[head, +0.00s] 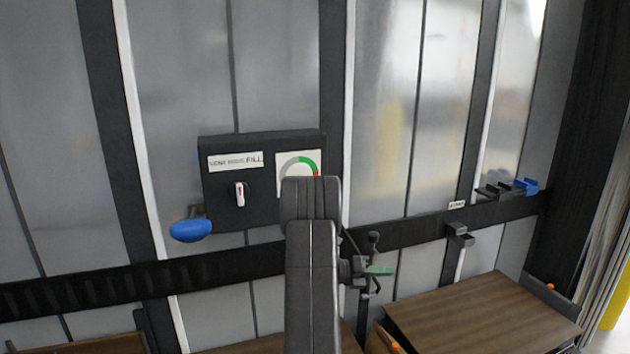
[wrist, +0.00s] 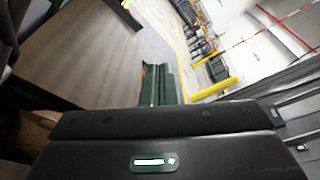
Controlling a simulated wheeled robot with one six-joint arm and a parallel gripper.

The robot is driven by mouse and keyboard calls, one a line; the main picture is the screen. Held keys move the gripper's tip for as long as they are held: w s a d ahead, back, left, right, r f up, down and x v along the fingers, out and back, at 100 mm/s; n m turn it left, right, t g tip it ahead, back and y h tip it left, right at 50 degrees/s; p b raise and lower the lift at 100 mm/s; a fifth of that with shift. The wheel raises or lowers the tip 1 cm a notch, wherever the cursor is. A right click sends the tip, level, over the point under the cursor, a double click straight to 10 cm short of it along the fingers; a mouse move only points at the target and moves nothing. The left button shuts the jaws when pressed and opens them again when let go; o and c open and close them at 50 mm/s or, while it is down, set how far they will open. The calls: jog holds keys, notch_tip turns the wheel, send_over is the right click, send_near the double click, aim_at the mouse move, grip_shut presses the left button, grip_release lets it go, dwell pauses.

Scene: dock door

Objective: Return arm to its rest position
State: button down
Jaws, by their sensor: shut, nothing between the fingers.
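My arm (head: 311,270) stands upright in the middle of the head view, folded at its top, in front of the wall panel. My gripper (head: 374,268) shows in part just right of the arm, small and dark with a green strip; it is shut and empty. The arm hides some of it. In the wrist view, a wide dark body with a lit green-and-white display (wrist: 155,162) fills the bottom; I cannot make out separate fingertips there.
A black panel (head: 222,180) with a white-tipped switch (head: 240,194) and a gauge (head: 299,170) hangs on the wall, with a blue knob (head: 190,230) at lower left. A black rail (head: 412,232) carries a bracket (head: 460,236) and blue-black holders (head: 508,187). A wooden surface (head: 480,312) stands at lower right.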

jog(key=s+d+f+m+b, duration=0.1)
jog(key=s+f+m+b, duration=0.1)
jog(key=f+b, duration=0.4)
jog(key=s+d+f+m+t+y+b, duration=0.1)
jog(key=s+f+m+b, duration=0.2)
jog(key=s+f+b, duration=0.2)
jog(key=s+d+f+m+t+b, duration=0.1)
jog(key=s+f+m+b, duration=0.2)
jog(key=f+b, duration=0.6)
jog(key=shift+s+d+f+y+b, duration=0.3)
jog(key=shift+y+b, duration=0.1)
jog(key=shift+b, duration=1.25)
jog(key=shift+r, duration=0.1)
